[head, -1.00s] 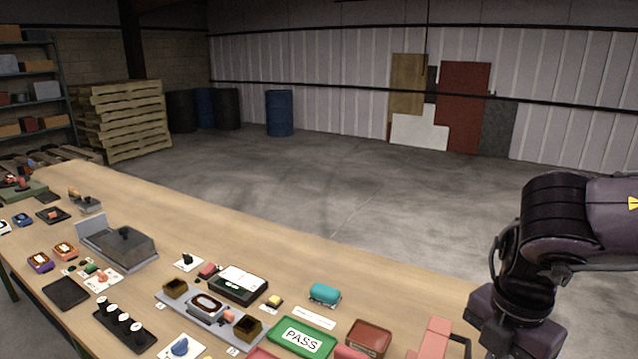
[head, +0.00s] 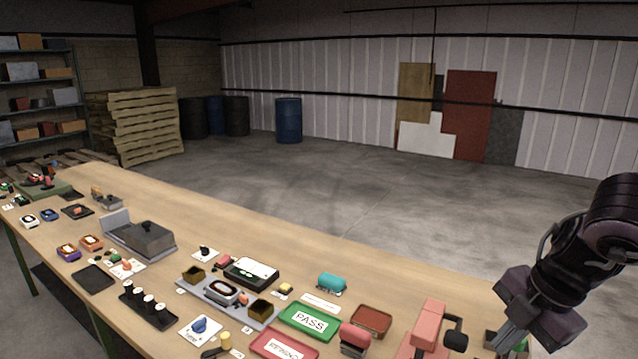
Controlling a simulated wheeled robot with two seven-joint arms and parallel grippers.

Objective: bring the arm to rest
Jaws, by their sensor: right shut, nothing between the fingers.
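My right arm comes in from the right edge of the head view. My right gripper (head: 502,341) points down at the near right end of the workbench (head: 240,218). It is shut and empty. It is to the right of a pink-red device with a black knob (head: 430,325). A small dark box with something green (head: 518,345) shows partly behind the fingers; I cannot tell whether they touch it. My left gripper is not in view.
A green PASS tray (head: 310,320), a red tray (head: 284,345), a dark red tray (head: 372,320) and a teal cylinder (head: 332,282) lie left of my gripper. A grey machine (head: 146,238) stands further left.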

